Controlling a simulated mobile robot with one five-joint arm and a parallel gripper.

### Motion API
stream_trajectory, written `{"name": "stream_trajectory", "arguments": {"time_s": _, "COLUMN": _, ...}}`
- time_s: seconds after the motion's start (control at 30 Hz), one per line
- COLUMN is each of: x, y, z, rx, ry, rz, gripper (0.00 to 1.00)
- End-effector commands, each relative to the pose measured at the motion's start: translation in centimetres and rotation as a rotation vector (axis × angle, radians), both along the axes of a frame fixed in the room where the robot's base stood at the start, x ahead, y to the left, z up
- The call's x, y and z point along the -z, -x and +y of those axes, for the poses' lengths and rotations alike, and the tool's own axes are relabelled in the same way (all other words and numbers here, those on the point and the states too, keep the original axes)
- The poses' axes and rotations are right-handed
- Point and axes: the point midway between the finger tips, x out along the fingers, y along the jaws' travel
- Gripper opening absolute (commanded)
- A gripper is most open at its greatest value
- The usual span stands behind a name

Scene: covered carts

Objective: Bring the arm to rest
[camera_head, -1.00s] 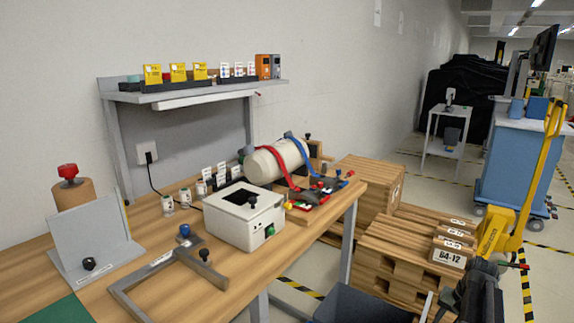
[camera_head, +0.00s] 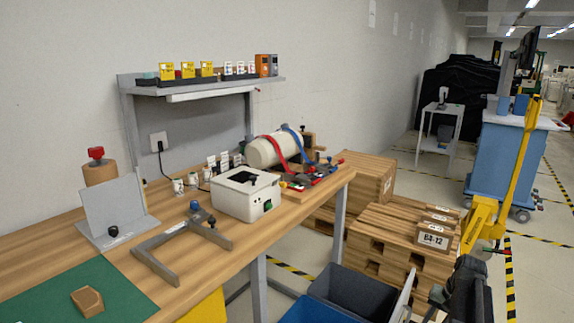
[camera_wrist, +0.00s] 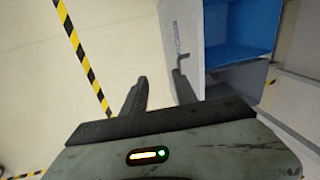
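My gripper (camera_wrist: 160,77) shows in the wrist view with its two dark fingers apart and nothing between them. It hangs over the pale floor, beside a grey bin (camera_wrist: 235,85) and a blue bin (camera_wrist: 240,28). In the head view my dark arm stands at the lower right, in front of the wooden pallets (camera_head: 385,240); the fingers cannot be made out clearly there.
A grey bin (camera_head: 362,290) stands near my arm. A yellow pallet jack (camera_head: 480,222) and blue cart (camera_head: 500,165) are right.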

Motion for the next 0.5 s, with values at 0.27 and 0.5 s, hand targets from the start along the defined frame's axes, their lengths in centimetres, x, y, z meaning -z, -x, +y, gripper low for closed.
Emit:
{"name": "stream_trajectory", "arguments": {"time_s": 0.27, "x": 2.2, "y": -3.1, "z": 6.8, "rx": -0.114, "ry": 0.001, "rz": 0.001, "gripper": 0.34}}
{"name": "stream_trajectory", "arguments": {"time_s": 0.5, "x": 4.7, "y": -4.5, "z": 16.2, "rx": -0.263, "ry": 0.016, "rz": 0.01, "gripper": 0.34}}
